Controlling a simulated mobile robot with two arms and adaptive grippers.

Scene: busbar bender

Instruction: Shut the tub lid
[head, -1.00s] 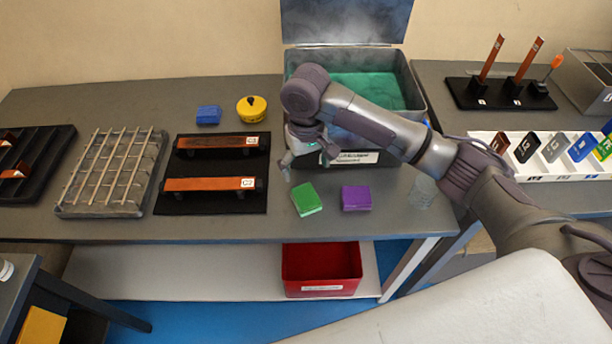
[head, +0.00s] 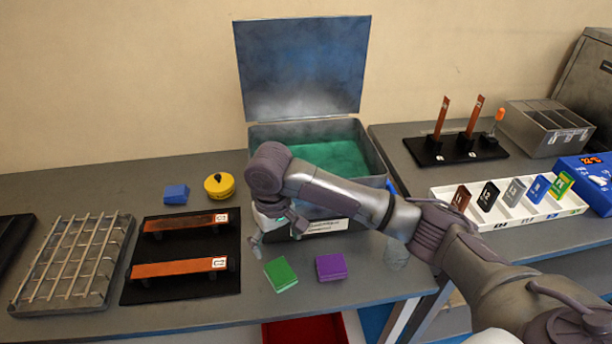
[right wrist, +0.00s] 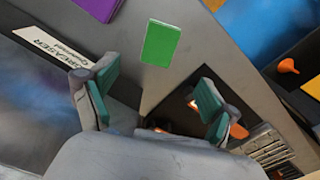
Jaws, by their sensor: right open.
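The tub (head: 376,181) stands at the back of the left table, with green contents inside and a white label on its front. Its blue-grey lid (head: 303,70) stands up, open, along the tub's rear edge. My right gripper (head: 270,232) is at the tub's front left corner, low and well below the lid. In the right wrist view its two green-padded fingers (right wrist: 155,100) are spread with nothing between them. My arm hides part of the tub's front. My left gripper is not in view.
A green block (head: 280,274) and a purple block (head: 331,267) lie in front of the tub. A blue block (head: 176,194) and a yellow round item (head: 219,185) lie to its left. A white tray (head: 480,219) and a black stand (head: 425,153) are to the right.

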